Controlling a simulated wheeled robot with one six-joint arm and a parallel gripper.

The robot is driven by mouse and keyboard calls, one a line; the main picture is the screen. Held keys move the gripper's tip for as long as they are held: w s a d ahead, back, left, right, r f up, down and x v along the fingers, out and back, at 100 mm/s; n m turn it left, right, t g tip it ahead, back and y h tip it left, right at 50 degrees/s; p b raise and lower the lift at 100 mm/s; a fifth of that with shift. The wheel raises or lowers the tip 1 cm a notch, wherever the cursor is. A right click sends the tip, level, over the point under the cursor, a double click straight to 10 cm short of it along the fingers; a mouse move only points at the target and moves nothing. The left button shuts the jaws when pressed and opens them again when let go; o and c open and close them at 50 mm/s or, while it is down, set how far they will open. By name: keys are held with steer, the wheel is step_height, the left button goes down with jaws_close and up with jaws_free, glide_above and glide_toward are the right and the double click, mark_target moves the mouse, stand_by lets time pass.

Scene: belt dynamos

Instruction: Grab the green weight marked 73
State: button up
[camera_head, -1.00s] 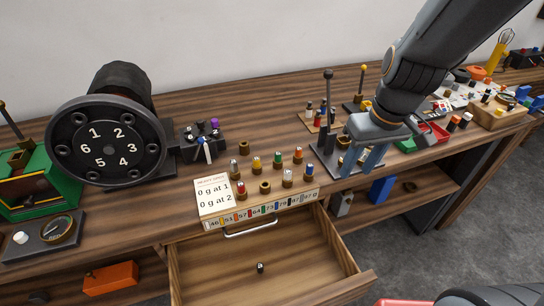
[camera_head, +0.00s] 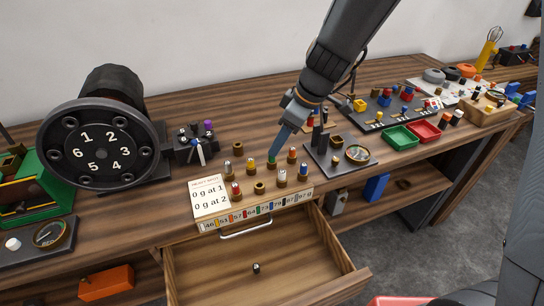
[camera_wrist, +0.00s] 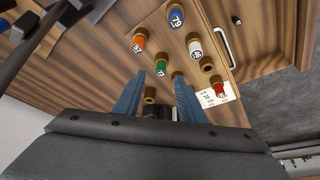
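The green weight (camera_head: 271,163) stands upright in a brass socket in the back row of the weight rack. In the wrist view the green weight (camera_wrist: 160,68) lies just beyond my fingertips, with a partly legible number on top starting with 7. My gripper (camera_head: 276,152) points down over the back of the rack, its blue fingers close to the green weight in the head view. In the wrist view my gripper (camera_wrist: 158,85) has its fingers spread with nothing held between them. The green weight is partly hidden by the fingers in the head view.
Orange (camera_head: 292,156), yellow (camera_head: 251,164), blue (camera_head: 303,171) and red (camera_head: 236,190) weights stand close around. An empty brass socket (camera_head: 259,187) is in the front row. The drawer (camera_head: 215,268) below is open with a small dark weight (camera_head: 256,268). A dial wheel (camera_head: 100,145) stands left.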

mark_target(272, 160)
steer(key=shift+p+x, duration=0.6)
steer(key=shift+x, duration=1.7)
jaws_close()
